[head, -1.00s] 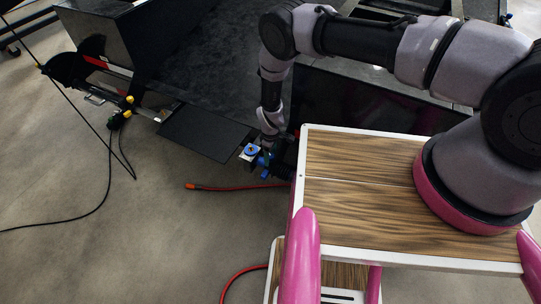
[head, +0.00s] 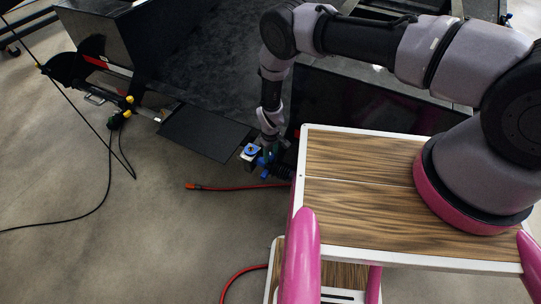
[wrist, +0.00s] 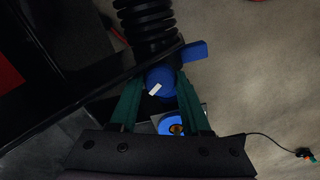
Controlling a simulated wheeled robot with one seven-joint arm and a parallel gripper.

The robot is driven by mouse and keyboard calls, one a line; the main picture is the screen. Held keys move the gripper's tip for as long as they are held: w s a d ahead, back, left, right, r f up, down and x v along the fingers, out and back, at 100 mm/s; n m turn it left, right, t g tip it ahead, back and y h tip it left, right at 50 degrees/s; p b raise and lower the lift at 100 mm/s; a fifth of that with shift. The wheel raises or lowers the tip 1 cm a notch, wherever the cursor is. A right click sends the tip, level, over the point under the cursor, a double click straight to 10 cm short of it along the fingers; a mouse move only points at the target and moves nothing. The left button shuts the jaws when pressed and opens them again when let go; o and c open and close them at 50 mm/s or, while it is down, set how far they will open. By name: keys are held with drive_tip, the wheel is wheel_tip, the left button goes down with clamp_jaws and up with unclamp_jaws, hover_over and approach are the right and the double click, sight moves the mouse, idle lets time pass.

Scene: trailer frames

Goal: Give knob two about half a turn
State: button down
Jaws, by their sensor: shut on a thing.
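A round blue knob (wrist: 158,84) with a white mark sits between the two green fingers in the wrist view. My gripper (wrist: 161,82) is shut on it from both sides. The white mark slants from lower left to upper right. No knob number is readable. In the head view my gripper (head: 267,156) is small, just left of the wood-topped cart, and the knob cannot be clearly told from the other blue parts there.
A blue lever (wrist: 193,52) lies just right of the knob, by a black ribbed hose (wrist: 146,22). A blue ring with a yellowish centre (wrist: 172,125) shows between the fingers. A black flat plate (head: 205,133) is left of my gripper; a red hose (head: 235,188) lies on the floor.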

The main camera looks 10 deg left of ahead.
drive_tip(key=shift+c, duration=1.9)
unclamp_jaws()
drive_tip(key=shift+n, duration=0.3)
